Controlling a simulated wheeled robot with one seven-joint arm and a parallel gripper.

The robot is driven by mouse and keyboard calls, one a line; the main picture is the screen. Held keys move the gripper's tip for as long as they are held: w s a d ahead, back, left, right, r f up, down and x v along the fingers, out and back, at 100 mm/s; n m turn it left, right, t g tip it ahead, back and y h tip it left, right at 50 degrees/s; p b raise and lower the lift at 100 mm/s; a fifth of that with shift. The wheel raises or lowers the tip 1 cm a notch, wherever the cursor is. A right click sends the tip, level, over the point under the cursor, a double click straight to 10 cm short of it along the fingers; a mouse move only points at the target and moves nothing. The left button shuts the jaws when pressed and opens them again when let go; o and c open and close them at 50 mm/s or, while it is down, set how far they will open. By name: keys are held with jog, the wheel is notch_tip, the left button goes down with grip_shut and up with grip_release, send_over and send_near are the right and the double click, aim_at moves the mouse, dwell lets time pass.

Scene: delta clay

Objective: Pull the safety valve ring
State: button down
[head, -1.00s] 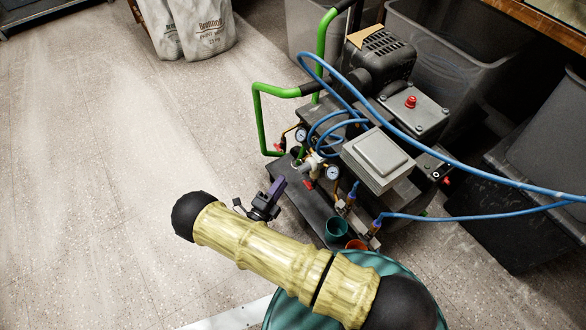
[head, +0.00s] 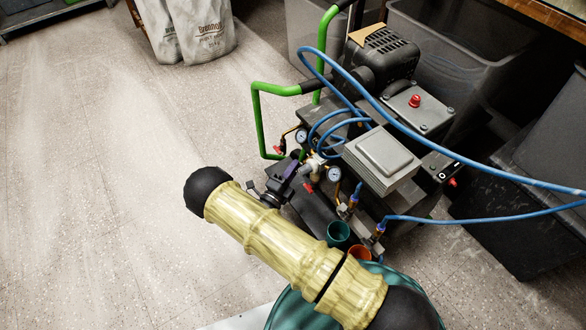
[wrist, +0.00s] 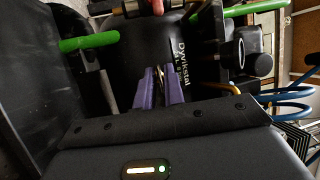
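The compressor, with a grey box cover (head: 382,160), stands right of centre in the head view. Its front fittings carry a gauge (head: 334,174), a second gauge (head: 301,136) and a red tap (head: 308,188). My gripper (head: 289,172) is at the left side of these fittings. In the wrist view, my gripper's purple fingers (wrist: 160,78) are apart, pointing at the black tank (wrist: 150,38) with white lettering. A small metallic piece shows between the fingers; I cannot tell whether it is the ring. I cannot pick out the safety valve ring in either view.
Green handle tubes (head: 260,120) rise left of the fittings and also show in the wrist view (wrist: 88,43). Blue hoses (head: 450,158) loop over the compressor. A teal cup (head: 338,233) and an orange cup (head: 359,252) are at its front.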

jog(key=shift+s+a+r+p, duration=0.25)
jog(key=shift+s+a+p, duration=0.2)
jog(key=shift+a+p, duration=0.3)
jog(key=c, duration=1.6)
grip_release()
jog(key=shift+s, duration=0.1)
jog(key=p+v, duration=0.6)
jog(key=v, duration=1.1)
jog(key=shift+s+a+f, duration=0.1)
jog(key=shift+f, duration=0.1)
